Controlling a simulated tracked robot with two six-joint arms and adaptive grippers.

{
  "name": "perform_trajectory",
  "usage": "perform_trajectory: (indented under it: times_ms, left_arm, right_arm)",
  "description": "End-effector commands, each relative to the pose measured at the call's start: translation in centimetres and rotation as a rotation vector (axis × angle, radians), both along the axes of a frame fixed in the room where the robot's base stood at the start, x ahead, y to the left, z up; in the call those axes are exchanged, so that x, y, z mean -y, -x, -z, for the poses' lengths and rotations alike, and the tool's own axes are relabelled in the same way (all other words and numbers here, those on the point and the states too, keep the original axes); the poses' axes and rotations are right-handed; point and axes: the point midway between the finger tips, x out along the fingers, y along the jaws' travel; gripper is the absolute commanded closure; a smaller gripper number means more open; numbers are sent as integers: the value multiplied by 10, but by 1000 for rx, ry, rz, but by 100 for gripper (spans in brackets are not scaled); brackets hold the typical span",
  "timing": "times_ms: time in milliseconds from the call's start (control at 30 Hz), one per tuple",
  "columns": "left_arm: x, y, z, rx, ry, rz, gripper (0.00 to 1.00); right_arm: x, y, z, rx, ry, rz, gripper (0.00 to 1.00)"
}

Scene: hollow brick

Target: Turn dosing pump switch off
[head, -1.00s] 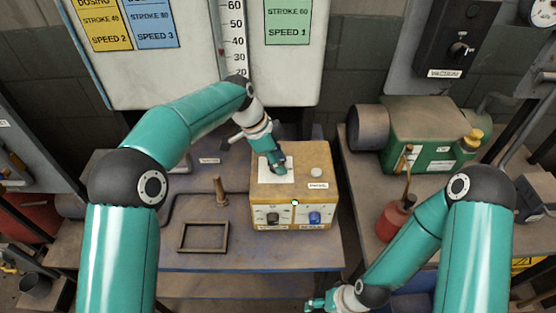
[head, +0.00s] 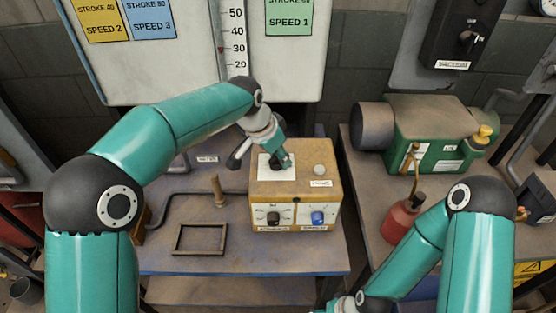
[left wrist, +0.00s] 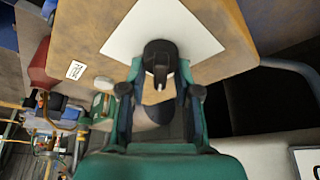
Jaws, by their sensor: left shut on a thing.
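A tan pump box (head: 313,170) stands on the blue bench in the head view. On its top is a white plate (head: 266,171), which also shows in the left wrist view (left wrist: 200,42). A black rotary switch (left wrist: 160,58) stands on this plate. My left gripper (head: 281,162) reaches down onto the plate. In the left wrist view its fingers (left wrist: 160,84) are shut on the switch, one on each side. The front of the box carries a black knob (head: 273,218) and a blue knob (head: 318,217). My right gripper is almost wholly cut off at the bottom edge.
A wooden peg (head: 218,190) and a dark empty frame (head: 200,238) are left of the box. A red oil can (head: 400,220) and a green machine (head: 425,135) are to the right. A white board (head: 180,70) with cards stands behind.

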Motion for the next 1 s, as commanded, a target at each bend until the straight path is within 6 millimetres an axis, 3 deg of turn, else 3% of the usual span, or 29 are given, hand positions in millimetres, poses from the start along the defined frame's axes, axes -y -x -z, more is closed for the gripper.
perform_trajectory:
  times_ms: [600, 1000]
  left_arm:
    - [-3, -4, 0, 6, 2, -577, 100]
    - [-5, -4, -1, 5, 4, -828, 100]
  right_arm:
    - [0, 0, 25, 0, 0, 0, 31]
    - [0, 0, 32, 0, 0, 0, 31]
